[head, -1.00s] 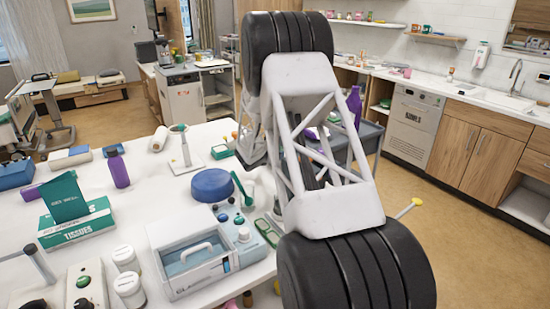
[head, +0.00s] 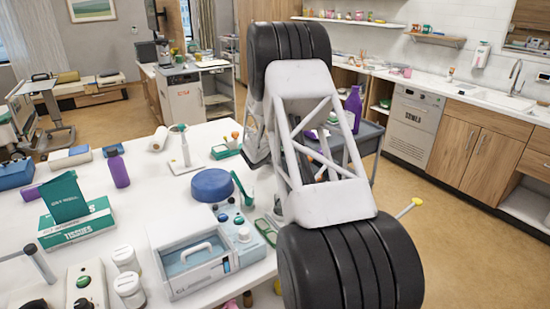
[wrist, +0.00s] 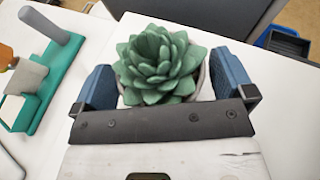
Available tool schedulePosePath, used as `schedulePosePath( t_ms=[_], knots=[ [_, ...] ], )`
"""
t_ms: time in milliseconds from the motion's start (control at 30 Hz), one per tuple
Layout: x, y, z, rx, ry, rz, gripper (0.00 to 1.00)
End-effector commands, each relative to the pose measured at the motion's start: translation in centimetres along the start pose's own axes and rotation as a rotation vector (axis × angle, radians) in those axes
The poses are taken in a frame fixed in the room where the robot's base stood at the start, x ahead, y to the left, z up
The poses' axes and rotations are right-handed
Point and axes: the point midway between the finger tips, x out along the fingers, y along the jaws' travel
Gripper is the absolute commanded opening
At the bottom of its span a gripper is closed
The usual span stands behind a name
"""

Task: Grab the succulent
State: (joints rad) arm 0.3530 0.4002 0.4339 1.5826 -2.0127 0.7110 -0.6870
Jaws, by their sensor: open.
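The green succulent (wrist: 160,62) shows in the wrist view, with rosette leaves above a pale pot whose edge (wrist: 204,82) is only partly visible. My gripper (wrist: 162,66) is open, with one blue finger on the left of the plant and one on the right. The plant sits between the fingers. The left finger is close to the leaves, and I cannot tell whether it touches them. In the head view my arm hides the succulent and the gripper.
A teal holder (wrist: 45,85) with a grey upright handle stands to the left in the wrist view. On the white table (head: 185,212) are a blue round item (head: 212,184), a tissue box (head: 77,225) and a purple bottle (head: 118,171). A dark cart (head: 370,135) stands beyond.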

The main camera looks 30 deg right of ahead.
Motion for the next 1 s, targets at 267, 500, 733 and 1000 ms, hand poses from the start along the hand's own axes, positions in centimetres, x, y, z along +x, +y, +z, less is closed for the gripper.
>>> schedulePosePath(
  t_ms=[267,500,733,1000],
  knots=[
    [0.0,0.0,0.0,0.000,0.000,0.000,0.69],
    [0.0,0.0,0.1,0.000,-0.001,0.000,0.52],
    [-0.1,0.0,0.4,0.001,-0.001,0.000,0.52],
    [-1.1,0.1,2.8,0.002,-0.003,0.001,0.52]
  ],
)
